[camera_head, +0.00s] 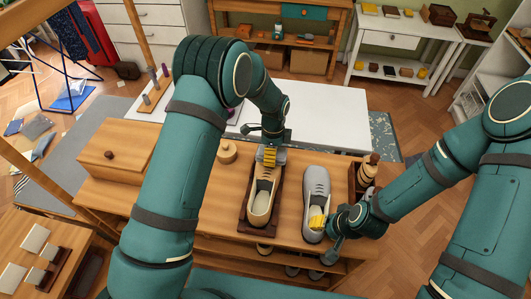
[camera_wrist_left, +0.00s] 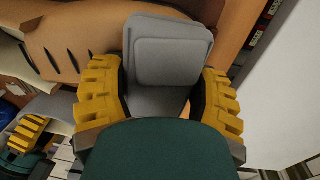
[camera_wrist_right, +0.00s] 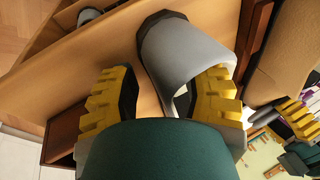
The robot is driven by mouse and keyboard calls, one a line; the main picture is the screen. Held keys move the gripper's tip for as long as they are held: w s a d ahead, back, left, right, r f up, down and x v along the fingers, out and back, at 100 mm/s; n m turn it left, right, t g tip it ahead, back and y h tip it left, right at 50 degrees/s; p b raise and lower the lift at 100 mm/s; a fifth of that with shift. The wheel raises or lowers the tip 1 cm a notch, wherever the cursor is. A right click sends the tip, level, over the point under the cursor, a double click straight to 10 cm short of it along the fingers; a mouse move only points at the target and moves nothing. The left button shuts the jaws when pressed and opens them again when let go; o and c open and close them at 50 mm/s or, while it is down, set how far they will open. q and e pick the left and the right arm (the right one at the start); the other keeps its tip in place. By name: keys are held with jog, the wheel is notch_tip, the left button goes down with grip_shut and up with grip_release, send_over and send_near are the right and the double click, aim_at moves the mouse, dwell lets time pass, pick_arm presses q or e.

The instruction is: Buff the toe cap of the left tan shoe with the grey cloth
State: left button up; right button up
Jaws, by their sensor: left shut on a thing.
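The tan shoe (camera_head: 260,203) lies on a dark wooden board on the bench, its toe pointing to the back. My left gripper (camera_head: 269,157) is over its toe end, shut on the grey cloth (camera_wrist_left: 168,55), which looks like a folded pad. In the left wrist view the pad is beside the tan shoe (camera_wrist_left: 75,22); I cannot tell whether they touch. A grey shoe (camera_head: 316,186) stands to the right of the tan one. My right gripper (camera_wrist_right: 165,92) is open at the grey shoe's open end, one finger appearing inside its opening. The tan toe cap is partly hidden.
A round wooden pot (camera_head: 227,151) and a wooden box (camera_head: 116,148) are left of the tan shoe. A dark rack (camera_head: 354,186) with wooden-topped items is right of the grey shoe. A white table (camera_head: 335,118) stands behind. Shoes sit on a shelf below the bench.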

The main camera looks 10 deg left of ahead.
aim_at(260, 153)
pick_arm(q)
jog(key=shift+s+d+f, duration=0.1)
jog(key=shift+s+d, duration=0.1)
jog(key=shift+d, duration=0.6)
pick_arm(e)
jog(key=shift+s, duration=0.1)
pick_arm(q)
jog(key=shift+s+a, duration=0.2)
jog(key=shift+a, duration=0.65)
pick_arm(e)
jog(key=shift+d+r, duration=0.1)
pick_arm(q)
jog(key=shift+s+a+r, duration=0.1)
jog(key=shift+s+a, duration=0.05)
jog(key=shift+a, duration=0.7)
jog(key=shift+s+a+r, duration=0.1)
jog(key=shift+s+a, duration=0.05)
jog(key=shift+a, duration=0.7)
jog(key=shift+s+d+f, duration=0.1)
jog(key=shift+d+f, duration=0.05)
jog(key=shift+d, duration=2.35)
pick_arm(e)
jog(key=shift+f, duration=0.35)
